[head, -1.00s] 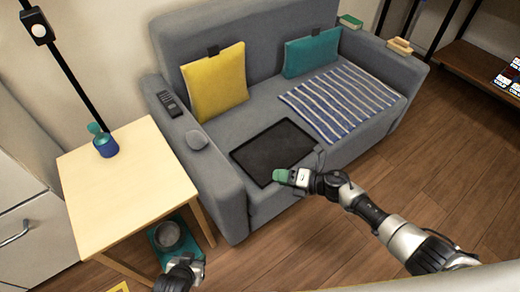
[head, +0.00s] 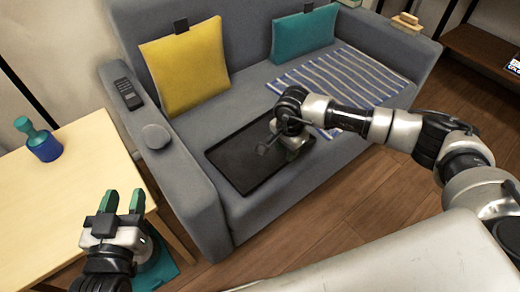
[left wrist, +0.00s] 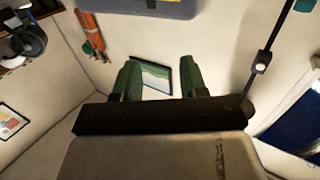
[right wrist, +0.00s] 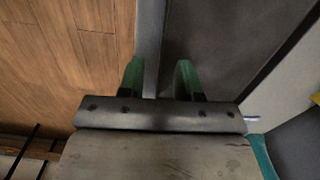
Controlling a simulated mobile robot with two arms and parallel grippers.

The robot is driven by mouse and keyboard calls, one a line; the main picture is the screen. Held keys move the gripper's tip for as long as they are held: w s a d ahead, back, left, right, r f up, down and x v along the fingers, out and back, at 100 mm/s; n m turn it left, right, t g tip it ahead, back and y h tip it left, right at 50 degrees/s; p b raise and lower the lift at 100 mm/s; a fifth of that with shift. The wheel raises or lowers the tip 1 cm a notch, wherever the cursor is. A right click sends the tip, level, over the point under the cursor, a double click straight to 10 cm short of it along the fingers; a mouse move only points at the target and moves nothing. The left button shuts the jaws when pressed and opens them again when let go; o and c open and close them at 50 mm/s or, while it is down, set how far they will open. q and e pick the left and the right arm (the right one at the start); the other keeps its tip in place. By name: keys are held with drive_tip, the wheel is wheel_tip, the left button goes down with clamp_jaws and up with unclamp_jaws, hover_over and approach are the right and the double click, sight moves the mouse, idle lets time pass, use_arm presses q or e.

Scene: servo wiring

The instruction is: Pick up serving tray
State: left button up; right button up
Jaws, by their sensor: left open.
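The serving tray (head: 240,165) is a flat black rectangle with a raised rim. It lies on the grey sofa's seat, at the front edge. My right gripper (head: 296,148) is over the tray's right end in the head view, pointing down. In the right wrist view its green fingers (right wrist: 158,78) are apart, with a grey strip and the dark tray (right wrist: 215,45) showing between and beyond them. Contact with the rim cannot be told. My left gripper (head: 124,203) is open and empty in front of the side table; its spread fingers also show in the left wrist view (left wrist: 157,80).
The sofa (head: 190,208) holds a yellow cushion (head: 185,70), a teal cushion (head: 303,33), a striped blanket (head: 345,75) and a remote (head: 128,94) on its left armrest. A wooden side table (head: 55,205) with a blue-green item (head: 40,142) stands at left.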

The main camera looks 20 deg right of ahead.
sight(283, 164)
drive_tip(key=shift+f+b, duration=0.4)
drive_tip(key=shift+f, duration=1.05)
drive_tip(key=f, duration=0.1)
drive_tip(key=f+b, duration=0.1)
drive_tip(key=f, duration=0.1)
drive_tip(key=shift+w+a+f, duration=0.15)
drive_tip(key=shift+a+f, duration=0.05)
drive_tip(key=shift+f, duration=0.35)
use_arm(q)
wheel_tip(283, 164, up, 7)
drive_tip(key=s+d+t+h, duration=0.1)
drive_tip(key=t+h, duration=0.1)
drive_tip(key=t, duration=0.4)
drive_tip(key=shift+s+t, duration=0.15)
drive_tip(key=shift+t, duration=0.15)
use_arm(e)
clamp_jaws()
drive_tip(key=shift+r, duration=0.1)
